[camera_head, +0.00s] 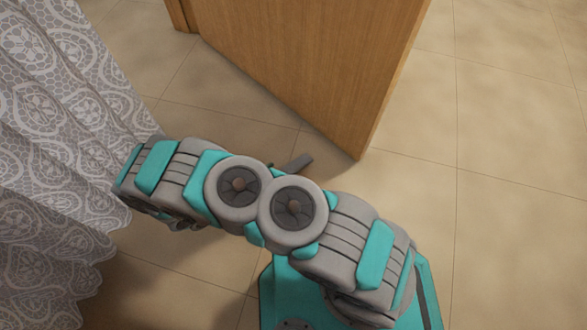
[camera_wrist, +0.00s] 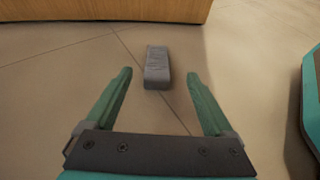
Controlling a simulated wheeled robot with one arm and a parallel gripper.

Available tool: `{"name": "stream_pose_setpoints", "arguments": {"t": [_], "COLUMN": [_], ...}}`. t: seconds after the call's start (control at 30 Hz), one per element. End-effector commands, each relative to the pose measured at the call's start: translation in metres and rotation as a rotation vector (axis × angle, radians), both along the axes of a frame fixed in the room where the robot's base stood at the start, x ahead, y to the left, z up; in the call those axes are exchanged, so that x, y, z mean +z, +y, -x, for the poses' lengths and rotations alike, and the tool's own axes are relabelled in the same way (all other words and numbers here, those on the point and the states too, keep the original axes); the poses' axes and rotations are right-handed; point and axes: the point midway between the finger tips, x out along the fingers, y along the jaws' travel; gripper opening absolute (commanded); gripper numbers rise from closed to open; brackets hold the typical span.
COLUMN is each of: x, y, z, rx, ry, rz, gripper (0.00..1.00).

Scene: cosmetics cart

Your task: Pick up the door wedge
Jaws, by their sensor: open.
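The door wedge (camera_wrist: 157,68) is a small grey block lying on the tiled floor. In the wrist view it is just beyond and between the fingertips of my gripper (camera_wrist: 159,76), with its long side pointing away from me. My gripper is open and empty, and neither finger touches the wedge. In the head view a dark grey end of the wedge (camera_head: 298,164) shows behind my arm, near the door's lower corner.
A wooden door (camera_head: 310,60) stands just behind the wedge; its bottom edge also shows in the wrist view (camera_wrist: 110,10). A patterned grey lace curtain (camera_head: 50,150) hangs at the left, close to my arm. The tiled floor (camera_head: 510,130) at the right is clear.

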Motion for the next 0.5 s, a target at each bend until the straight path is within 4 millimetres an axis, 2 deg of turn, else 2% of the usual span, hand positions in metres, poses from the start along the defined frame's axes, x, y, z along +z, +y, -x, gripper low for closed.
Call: {"name": "stream_pose_setpoints", "arguments": {"t": [0.13,0.5], "x": [-0.011,-0.032], "y": [-0.001,-0.028], "z": [-0.001,-0.021], "rx": [0.023,0.021], "ry": [0.008,0.009], "rz": [0.009,0.010], "gripper": [0.88,0.88]}}
